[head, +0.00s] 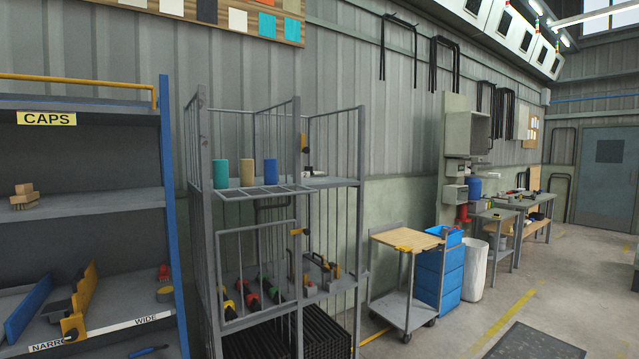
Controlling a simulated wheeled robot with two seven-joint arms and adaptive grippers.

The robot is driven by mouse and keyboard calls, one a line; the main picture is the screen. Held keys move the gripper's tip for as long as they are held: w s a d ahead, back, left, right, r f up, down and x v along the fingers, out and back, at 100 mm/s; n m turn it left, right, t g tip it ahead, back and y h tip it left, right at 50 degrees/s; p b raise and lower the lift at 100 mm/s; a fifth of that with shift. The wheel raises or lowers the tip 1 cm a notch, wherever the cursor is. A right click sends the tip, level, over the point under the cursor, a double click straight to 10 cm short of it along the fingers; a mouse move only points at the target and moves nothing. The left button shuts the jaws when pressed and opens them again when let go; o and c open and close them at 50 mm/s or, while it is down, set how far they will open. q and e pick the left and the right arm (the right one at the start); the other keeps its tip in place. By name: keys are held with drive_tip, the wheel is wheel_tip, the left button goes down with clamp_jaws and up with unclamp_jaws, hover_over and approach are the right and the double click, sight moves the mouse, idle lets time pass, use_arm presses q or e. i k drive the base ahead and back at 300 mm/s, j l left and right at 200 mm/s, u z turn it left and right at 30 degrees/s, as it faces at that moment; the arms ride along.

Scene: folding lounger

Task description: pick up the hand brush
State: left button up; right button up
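I cannot make out a hand brush for certain. A small dark-blue, long-handled thing (149,351) lies low on the left shelf unit, near the bottom edge of the view; it is too small to tell what it is. Tan wooden pieces (24,196) sit on the middle shelf of the same unit, and their kind is unclear. Neither of my grippers is in view.
The shelf unit (168,190) with a CAPS label stands at left. A barred cage rack (211,240) holds three cups and several tools. Beyond are a wood-topped cart (405,238), blue crates (440,278), a white bin (474,270) and workbenches (495,216). Floor at right is open.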

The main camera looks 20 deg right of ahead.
sight(25, 198)
drive_tip(key=i+j+u, duration=0.5)
drive_tip(key=i+u, duration=0.15)
drive_tip(key=i, duration=0.15)
